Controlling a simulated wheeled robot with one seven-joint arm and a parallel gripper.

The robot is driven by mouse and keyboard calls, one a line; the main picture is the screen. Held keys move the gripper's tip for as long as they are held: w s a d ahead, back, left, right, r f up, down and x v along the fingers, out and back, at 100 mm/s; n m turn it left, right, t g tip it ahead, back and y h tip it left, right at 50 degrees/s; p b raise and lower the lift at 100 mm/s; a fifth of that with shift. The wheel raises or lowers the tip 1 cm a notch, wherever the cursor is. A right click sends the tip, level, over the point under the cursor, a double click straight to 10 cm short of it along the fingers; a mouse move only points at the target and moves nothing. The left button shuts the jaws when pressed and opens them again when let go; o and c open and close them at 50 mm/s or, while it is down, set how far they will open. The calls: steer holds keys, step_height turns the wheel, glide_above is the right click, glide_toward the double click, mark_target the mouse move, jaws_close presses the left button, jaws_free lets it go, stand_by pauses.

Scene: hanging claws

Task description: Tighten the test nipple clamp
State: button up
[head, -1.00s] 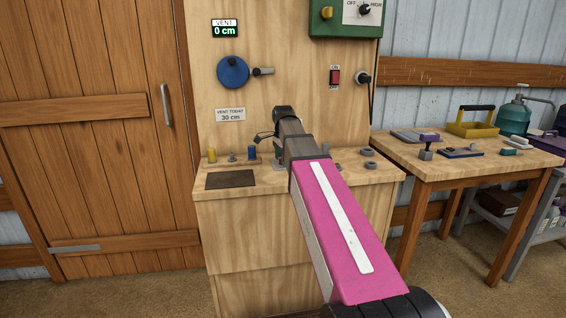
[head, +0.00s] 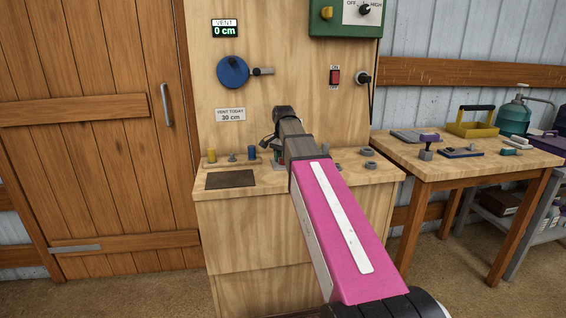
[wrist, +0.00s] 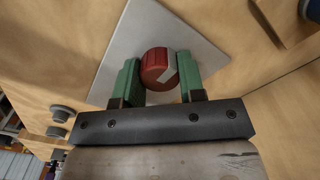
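A round red knob (wrist: 154,69) with a white mark stands on a pale grey plate (wrist: 203,47) in the wrist view. I take it for the clamp's knob, but no label shows. My gripper (wrist: 160,80) has its two green fingers on either side of the knob, with no clear gap on either side, so it looks shut on it. In the head view my gripper (head: 278,155) is low over the bench top, mostly hidden by my own pink arm. The knob and plate are hidden there.
The bench (head: 215,194) carries a dark mat (head: 230,180), a yellow post (head: 212,156) and a blue post (head: 252,153) to the left, and grey rings (head: 369,165) to the right. A blue wheel (head: 232,72) is on the panel above. A side table (head: 480,176) stands right.

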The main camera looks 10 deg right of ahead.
steer(key=m, duration=0.6)
steer(key=shift+m, duration=0.3)
jaws_close()
steer(key=m, duration=0.5)
steer(key=shift+m, duration=0.3)
steer(key=shift+m, duration=0.4)
steer(key=o, duration=1.4)
jaws_free()
steer(key=shift+o, duration=0.2)
steer(key=shift+r, duration=0.1)
